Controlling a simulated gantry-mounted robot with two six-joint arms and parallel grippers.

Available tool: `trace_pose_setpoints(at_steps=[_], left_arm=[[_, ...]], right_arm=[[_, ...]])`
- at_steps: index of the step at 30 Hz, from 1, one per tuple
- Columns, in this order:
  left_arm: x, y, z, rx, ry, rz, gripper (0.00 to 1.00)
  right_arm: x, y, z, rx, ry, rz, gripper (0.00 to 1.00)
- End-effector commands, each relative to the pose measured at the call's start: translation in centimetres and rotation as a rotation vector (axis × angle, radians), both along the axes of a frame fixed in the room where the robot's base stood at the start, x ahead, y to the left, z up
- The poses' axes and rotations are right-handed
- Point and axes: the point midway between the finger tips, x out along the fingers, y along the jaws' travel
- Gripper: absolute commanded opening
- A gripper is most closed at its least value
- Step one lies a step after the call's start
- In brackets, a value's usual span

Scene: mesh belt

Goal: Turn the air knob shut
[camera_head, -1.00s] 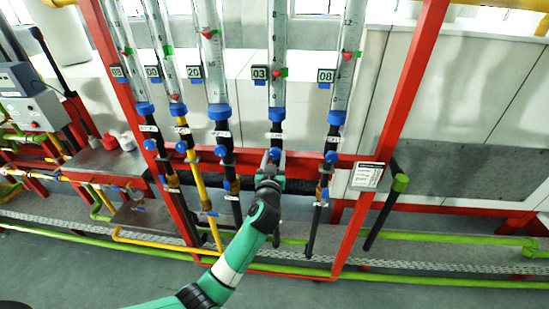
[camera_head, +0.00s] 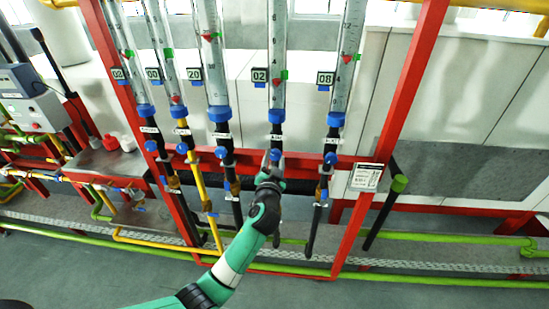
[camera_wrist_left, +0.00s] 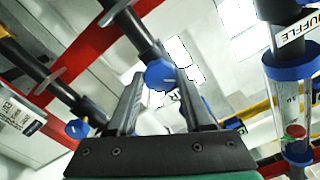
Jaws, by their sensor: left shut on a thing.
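The blue knob (camera_head: 275,154) sits on the black pipe below the fourth flow tube (camera_head: 277,50) from the left, under a small white label (camera_head: 275,137). That tube's display (camera_head: 260,76) reads 02, and its red float (camera_head: 276,83) is low in the tube. My left gripper (camera_head: 272,170) is at this knob from the front and below, shut on it. In the left wrist view the blue knob (camera_wrist_left: 160,75) with a white mark lies between my two dark fingers (camera_wrist_left: 162,100). The label wording is too small to read surely. My right gripper is not in view.
Other flow tubes (camera_head: 212,50) with blue knobs (camera_head: 331,158) stand on both sides. A red frame (camera_head: 395,110) and red crossbar surround them. A white sign (camera_head: 367,176) hangs at right. Green pipes (camera_head: 440,237) run low along the floor.

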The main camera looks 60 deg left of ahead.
Motion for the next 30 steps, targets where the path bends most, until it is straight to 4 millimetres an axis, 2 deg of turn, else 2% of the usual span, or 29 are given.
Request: trace_pose_setpoints(at_steps=[18, 30], left_arm=[[0.0, 0.0, 0.2, 0.322, 0.476, -0.001, 0.0], [0.0, 0.0, 0.1, 0.454, 0.671, 0.0, 0.0]], right_arm=[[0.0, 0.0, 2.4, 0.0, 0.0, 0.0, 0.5], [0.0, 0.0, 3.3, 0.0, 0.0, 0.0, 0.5]])
